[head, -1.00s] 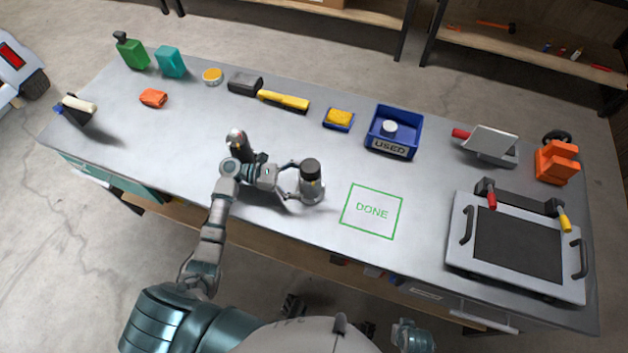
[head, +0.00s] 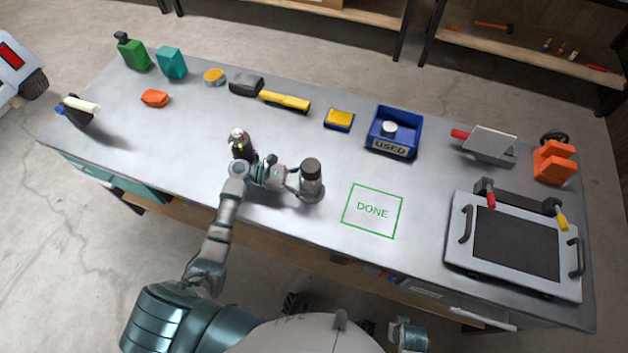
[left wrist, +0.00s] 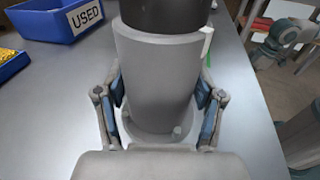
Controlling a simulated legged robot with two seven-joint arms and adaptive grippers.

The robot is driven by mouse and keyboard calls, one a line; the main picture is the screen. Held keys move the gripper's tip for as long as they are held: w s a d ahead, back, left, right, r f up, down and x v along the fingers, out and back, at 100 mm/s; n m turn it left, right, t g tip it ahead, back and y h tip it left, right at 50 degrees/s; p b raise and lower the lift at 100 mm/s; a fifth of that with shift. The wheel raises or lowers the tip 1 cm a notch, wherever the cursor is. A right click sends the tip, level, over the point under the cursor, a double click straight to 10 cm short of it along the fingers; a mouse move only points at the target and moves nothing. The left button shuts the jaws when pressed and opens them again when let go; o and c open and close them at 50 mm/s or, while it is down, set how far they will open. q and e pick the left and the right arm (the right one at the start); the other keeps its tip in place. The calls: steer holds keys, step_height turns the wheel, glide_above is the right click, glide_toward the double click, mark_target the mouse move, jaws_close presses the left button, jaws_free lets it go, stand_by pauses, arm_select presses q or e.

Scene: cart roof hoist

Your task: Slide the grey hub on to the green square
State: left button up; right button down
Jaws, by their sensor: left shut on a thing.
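The grey hub (head: 311,186), a grey cylinder with a dark top, stands upright on the bench, left of the green square (head: 372,211) marked DONE. A gap of bare bench lies between them. My left gripper (head: 300,184) reaches the hub from the left and is shut on it. In the left wrist view, the hub (left wrist: 160,80) fills the middle, with a finger on each side and its wider foot low down. The square is mostly hidden there. My right gripper does not show clearly in either view.
A grey framed panel (head: 516,245) with handles takes the right end. The bench between hub and square is clear.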

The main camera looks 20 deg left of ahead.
arm_select(q)
steer(key=shift+o, duration=1)
steer(key=c, duration=0.5)
steer(key=shift+d, duration=0.1)
